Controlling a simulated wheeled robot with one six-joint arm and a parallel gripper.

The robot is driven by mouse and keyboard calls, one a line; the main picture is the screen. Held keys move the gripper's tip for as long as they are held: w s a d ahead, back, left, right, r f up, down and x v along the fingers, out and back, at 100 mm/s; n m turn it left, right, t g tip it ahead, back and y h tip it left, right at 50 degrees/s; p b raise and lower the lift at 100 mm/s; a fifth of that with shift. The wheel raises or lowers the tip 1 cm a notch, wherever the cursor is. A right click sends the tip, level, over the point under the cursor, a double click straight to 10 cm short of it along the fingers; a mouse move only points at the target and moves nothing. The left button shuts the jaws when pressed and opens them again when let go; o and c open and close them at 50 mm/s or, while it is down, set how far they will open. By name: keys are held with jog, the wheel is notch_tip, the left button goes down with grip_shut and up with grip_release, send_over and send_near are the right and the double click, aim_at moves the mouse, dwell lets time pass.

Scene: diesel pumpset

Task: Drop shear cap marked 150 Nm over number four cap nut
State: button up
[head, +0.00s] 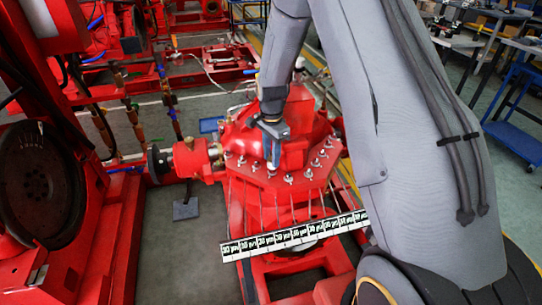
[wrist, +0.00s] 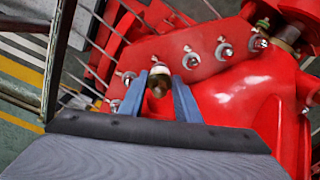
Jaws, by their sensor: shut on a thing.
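My gripper (head: 272,150) points down over the front flange of the red pump casing (head: 300,125). In the wrist view its two blue fingers (wrist: 160,82) are shut on a small round cap (wrist: 159,88), pale on top and dark brassy below; no marking on it is readable. The cap is in front of the row of cap nuts, and I cannot tell whether it touches one. Silvery cap nuts (head: 289,179) stand on studs along the flange edge. Several show in the wrist view too (wrist: 224,51). The nut directly beyond the cap is hidden.
A strip of black-and-white labels (head: 295,236) lies below the flange, with thin lines running from it up to the nuts. A red valve fitting (head: 190,158) juts out left of the casing. A dark flywheel (head: 38,185) stands far left.

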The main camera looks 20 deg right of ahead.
jog(key=shift+f, duration=0.15)
jog(key=shift+f+b, duration=0.3)
jog(key=shift+f, duration=0.4)
jog(key=shift+f, duration=0.65)
jog(key=o, duration=1.1)
jog(key=shift+o, duration=0.2)
notch_tip(320, 180, up, 8)
jog(key=shift+f+b, duration=0.1)
jog(key=shift+b, duration=0.55)
